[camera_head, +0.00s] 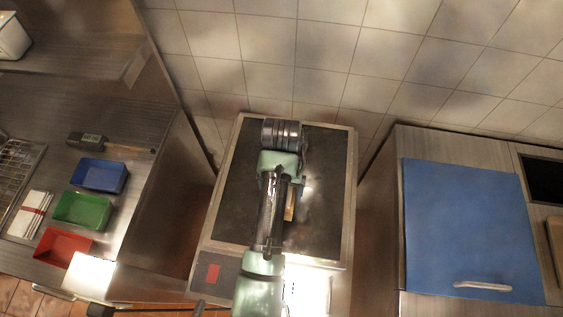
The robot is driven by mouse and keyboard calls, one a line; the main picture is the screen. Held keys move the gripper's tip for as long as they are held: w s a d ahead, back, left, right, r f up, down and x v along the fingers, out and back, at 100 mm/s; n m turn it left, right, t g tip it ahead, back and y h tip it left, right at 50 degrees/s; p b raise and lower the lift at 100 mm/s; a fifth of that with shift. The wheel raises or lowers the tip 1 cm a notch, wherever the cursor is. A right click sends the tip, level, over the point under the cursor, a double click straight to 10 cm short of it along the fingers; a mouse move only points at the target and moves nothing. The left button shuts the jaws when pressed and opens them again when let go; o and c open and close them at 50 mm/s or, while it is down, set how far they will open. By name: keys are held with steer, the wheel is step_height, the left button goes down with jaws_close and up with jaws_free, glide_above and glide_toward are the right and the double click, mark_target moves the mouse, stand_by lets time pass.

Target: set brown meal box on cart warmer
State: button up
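A dark flat top with a pale frame (325,165), which looks like the cart warmer, stands in the middle against the tiled wall. My arm reaches over it from the bottom and covers much of its middle. A small tan-brown piece (290,207) shows at the right edge of my arm, above or on the dark top. It may be part of the brown meal box; the rest is hidden, and I cannot tell whether it touches the top. My gripper's fingers are hidden by my arm, so their opening and hold cannot be seen.
At left, a metal counter holds blue (99,175), green (82,210) and red (62,246) trays, banded white napkins (30,214) and a dark tool (88,140). At right, a cabinet bears a blue panel (465,225) with a pale handle. Narrow gaps flank the middle unit.

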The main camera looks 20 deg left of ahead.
steer(key=shift+f, duration=3.05)
steer(key=shift+f, duration=0.1)
steer(key=o, duration=1.5)
steer(key=shift+f, duration=0.1)
step_height(320, 180, up, 12)
steer(key=shift+r+b, duration=0.2)
steer(key=shift+b, duration=0.35)
